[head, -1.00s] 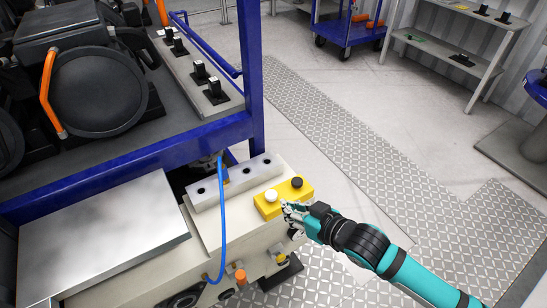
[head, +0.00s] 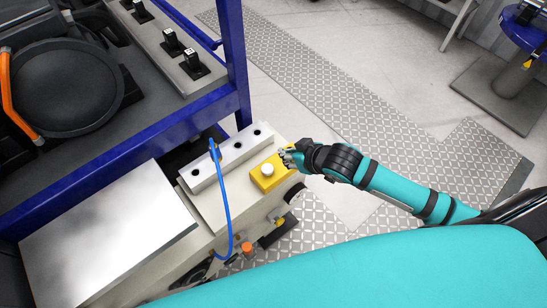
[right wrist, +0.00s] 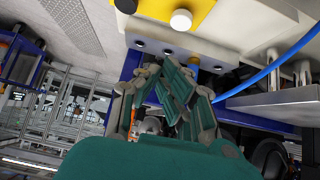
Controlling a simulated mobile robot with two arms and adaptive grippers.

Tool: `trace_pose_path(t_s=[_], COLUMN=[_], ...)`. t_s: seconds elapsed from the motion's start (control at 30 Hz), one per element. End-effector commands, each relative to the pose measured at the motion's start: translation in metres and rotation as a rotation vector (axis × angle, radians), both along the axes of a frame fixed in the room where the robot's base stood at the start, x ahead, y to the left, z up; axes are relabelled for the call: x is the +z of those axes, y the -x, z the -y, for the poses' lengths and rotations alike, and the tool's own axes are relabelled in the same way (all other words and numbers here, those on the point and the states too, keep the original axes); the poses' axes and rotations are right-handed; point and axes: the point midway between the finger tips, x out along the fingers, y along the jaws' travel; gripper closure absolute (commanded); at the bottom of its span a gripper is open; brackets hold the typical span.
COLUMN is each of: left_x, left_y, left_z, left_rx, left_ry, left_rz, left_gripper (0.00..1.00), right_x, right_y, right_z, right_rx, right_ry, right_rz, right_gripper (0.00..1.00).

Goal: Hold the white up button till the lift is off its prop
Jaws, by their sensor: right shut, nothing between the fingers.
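The yellow button box (head: 263,181) sits on the cream-coloured machine (head: 215,213) at the middle of the head view. Its white button (head: 267,169) is in clear view and nothing touches it. My right gripper (head: 287,157) is shut and empty, over the far right end of the box, beside the white button. It hides the black button in the head view. In the right wrist view, the white button (right wrist: 181,19) and black button (right wrist: 126,5) show at the top, beyond my shut fingers (right wrist: 168,72). I cannot make out the prop. My left gripper is not in view.
A blue frame (head: 238,60) carrying dark machinery rises behind the box. A blue cable (head: 224,198) hangs just left of it. A shiny metal plate (head: 110,225) lies at the left. The patterned floor (head: 350,110) on the right is clear.

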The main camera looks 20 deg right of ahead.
Motion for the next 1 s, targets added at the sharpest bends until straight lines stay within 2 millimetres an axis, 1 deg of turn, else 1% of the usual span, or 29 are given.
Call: trace_pose_path(t_s=[0.4, 0.53, 0.7, 1.0], left_x=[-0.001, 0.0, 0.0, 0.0], left_y=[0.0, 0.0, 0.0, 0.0], left_z=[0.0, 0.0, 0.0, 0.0], left_rx=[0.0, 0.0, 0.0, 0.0], left_ry=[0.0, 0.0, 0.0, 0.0], left_rz=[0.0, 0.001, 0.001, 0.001], left_gripper=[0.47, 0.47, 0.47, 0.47], right_x=[-0.061, -0.082, -0.097, -0.101], right_y=[-0.058, -0.057, -0.057, -0.057], right_z=[-0.022, -0.021, -0.021, -0.021], right_rx=[0.0, 0.0, 0.002, 0.002], right_ry=[0.0, 0.001, 0.001, 0.0], right_rz=[0.001, -0.003, 0.0, 0.001], right_gripper=[1.0, 1.0, 1.0, 1.0])
